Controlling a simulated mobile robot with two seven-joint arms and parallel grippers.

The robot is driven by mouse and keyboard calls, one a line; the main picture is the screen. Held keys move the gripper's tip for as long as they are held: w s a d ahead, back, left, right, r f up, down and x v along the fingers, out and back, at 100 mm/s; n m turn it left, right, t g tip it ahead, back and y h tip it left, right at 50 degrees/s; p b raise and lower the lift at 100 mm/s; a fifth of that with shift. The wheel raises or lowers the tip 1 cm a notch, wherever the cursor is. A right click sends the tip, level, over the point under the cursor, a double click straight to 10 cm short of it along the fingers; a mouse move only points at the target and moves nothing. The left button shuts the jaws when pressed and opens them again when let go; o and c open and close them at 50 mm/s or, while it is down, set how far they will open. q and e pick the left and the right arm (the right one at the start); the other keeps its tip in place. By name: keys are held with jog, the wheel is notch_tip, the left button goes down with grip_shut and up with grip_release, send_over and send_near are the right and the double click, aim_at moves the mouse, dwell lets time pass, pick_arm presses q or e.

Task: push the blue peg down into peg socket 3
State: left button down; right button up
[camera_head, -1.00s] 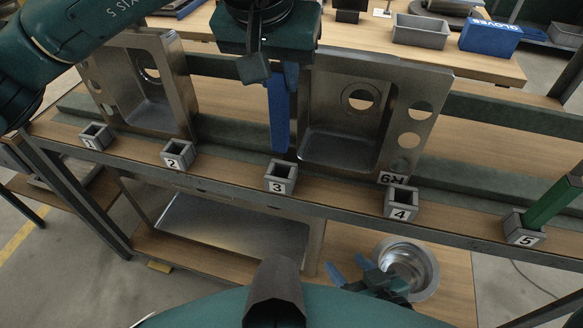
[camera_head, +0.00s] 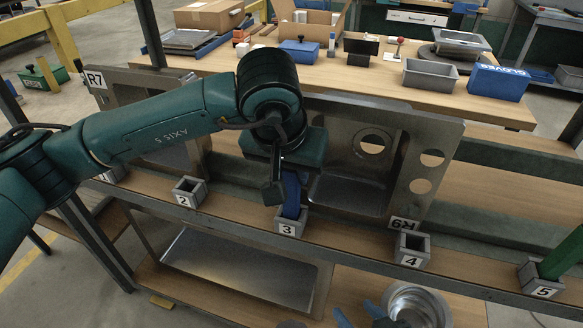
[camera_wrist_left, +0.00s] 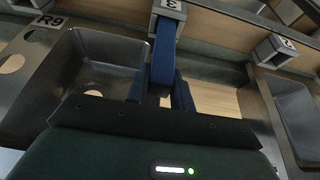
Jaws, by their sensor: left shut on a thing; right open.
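The blue peg (camera_head: 291,194) stands upright with its lower end in the mouth of peg socket 3 (camera_head: 291,224), a grey square box on the front rail of the rack. My left gripper (camera_head: 284,186) is directly above the socket, shut on the upper part of the peg. The left wrist view shows the peg (camera_wrist_left: 163,58) between the fingers, running into the socket marked 3 (camera_wrist_left: 170,9). How deep the peg sits is hidden. My right gripper (camera_head: 362,318) is open and empty at the bottom edge of the head view, over a round steel bowl.
Empty socket 2 (camera_head: 188,192) and empty socket 4 (camera_head: 411,248) flank socket 3. A steel sink panel (camera_head: 447,150) stands close behind socket 3. The round steel bowl (camera_head: 437,306) is below the rail.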

pick_arm(q)
jog(key=c, duration=1.2)
grip_release()
jog(key=shift+f, duration=0.15)
jog(key=shift+r+p, duration=0.3)
jog(key=shift+p, duration=0.05)
jog(key=v, duration=1.1)
jog(key=shift+r, duration=0.4)
jog(key=shift+s, duration=0.15)
